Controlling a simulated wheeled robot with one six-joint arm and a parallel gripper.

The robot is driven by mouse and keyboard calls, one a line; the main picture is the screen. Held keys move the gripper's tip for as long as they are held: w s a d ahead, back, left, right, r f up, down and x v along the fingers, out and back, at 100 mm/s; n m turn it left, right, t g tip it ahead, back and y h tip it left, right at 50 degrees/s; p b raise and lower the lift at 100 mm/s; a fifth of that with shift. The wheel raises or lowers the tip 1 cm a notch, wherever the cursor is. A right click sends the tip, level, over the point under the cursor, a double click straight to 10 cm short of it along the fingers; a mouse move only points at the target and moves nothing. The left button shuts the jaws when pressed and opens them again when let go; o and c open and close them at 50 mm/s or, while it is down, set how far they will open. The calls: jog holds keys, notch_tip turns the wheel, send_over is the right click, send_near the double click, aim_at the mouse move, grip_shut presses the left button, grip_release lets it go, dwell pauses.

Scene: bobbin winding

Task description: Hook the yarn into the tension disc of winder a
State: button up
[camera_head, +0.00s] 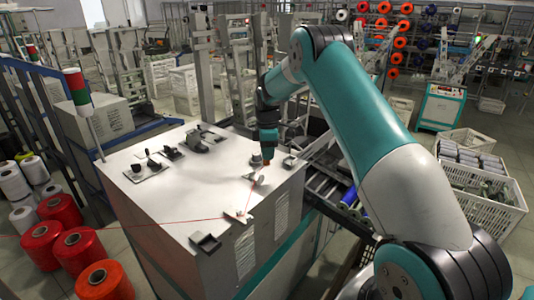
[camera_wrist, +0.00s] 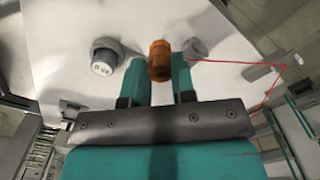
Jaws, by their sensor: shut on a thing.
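My gripper (camera_head: 265,158) is low over the white top of the winder (camera_head: 165,200), near its right edge. In the wrist view, its teal fingers (camera_wrist: 159,75) are shut on an orange-brown piece (camera_wrist: 159,52). The red yarn (camera_wrist: 235,62) runs from beside the right finger to a small guide (camera_wrist: 265,73) and bends back there. In the head view, the yarn crosses the winder top to a pale guide (camera_head: 238,216), then rises toward my gripper. A grey rounded disc (camera_wrist: 196,47), possibly the tension disc, is just right of the held piece; contact cannot be told.
A grey knob with a marked white face (camera_wrist: 103,61) stands left of the fingers. Dark fittings (camera_head: 150,165) sit on the far left of the winder top. Red yarn cones (camera_head: 74,247) stand at left. A white crate (camera_head: 480,205) is at right. The middle top is clear.

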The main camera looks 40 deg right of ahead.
jog(key=shift+d+r+p, duration=0.2)
jog(key=shift+r+p, duration=0.3)
jog(key=shift+r, duration=0.35)
jog(key=shift+d+r+p, duration=0.15)
jog(key=shift+r+p, duration=0.35)
jog(key=shift+r, duration=0.3)
